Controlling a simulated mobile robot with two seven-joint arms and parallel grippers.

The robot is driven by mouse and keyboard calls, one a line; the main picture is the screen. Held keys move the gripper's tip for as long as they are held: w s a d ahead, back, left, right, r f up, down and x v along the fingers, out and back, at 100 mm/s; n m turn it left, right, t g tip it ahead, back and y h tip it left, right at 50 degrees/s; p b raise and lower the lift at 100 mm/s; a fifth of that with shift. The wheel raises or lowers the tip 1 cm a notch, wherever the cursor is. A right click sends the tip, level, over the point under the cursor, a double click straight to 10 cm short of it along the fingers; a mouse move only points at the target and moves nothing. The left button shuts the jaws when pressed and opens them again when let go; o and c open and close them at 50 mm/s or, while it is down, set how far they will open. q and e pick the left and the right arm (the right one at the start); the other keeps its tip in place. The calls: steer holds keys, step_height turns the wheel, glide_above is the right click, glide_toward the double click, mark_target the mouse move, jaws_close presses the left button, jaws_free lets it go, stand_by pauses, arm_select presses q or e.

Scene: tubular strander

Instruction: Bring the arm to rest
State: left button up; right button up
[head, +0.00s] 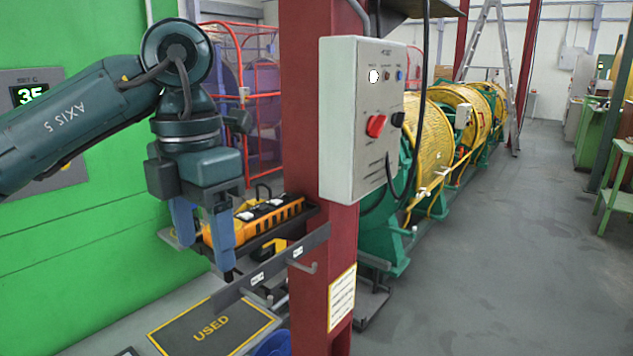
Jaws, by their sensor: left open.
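My left arm comes in from the left and bends down at the wrist. Its gripper (207,252) points downward, with two blue-grey fingers apart and nothing visible between them. The fingers hang in front of a small shelf (265,240) fixed beside the red column, and hide part of it. I cannot tell whether the fingers touch the shelf. My right gripper is not in view.
An orange device (253,222) lies on the shelf. A hook rail (270,268) juts from the red column (318,240), which carries a grey control box (350,120). A mat marked USED (212,328) lies below. The floor at right (500,270) is clear.

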arm_select(q)
steer(key=s+d+f+m+g+h, duration=0.1)
steer(key=s+d+f+g+h, duration=0.3)
steer(key=d+h, duration=0.4)
steer(key=s+d+f+g+h, duration=0.2)
steer(key=s+d+g+h, duration=0.25)
steer(key=d+h, duration=0.4)
steer(key=w+a+f+n+t+h+p, duration=0.1)
steer(key=w+a+f+n+t+h, duration=0.2)
steer(key=n+t, duration=0.8)
steer(key=w+f+n+t+h+p, duration=0.1)
steer(key=w+n+t+h, duration=0.2)
steer(key=w+n+t, duration=0.55)
steer(key=s+a+f+n+t+y, duration=0.1)
steer(key=a+f+n+t+y, duration=0.5)
steer(key=f+n+y, duration=0.65)
steer(key=s+a+f+n+g+y, duration=0.3)
steer(key=s+f, duration=0.4)
steer(key=f, duration=0.3)
steer(key=s+a+f+n+g+y, duration=0.3)
steer(key=s+a+f+n, duration=0.3)
steer(key=f, duration=0.5)
steer(key=shift+s+n+y, duration=0.3)
steer(key=shift+s, duration=0.25)
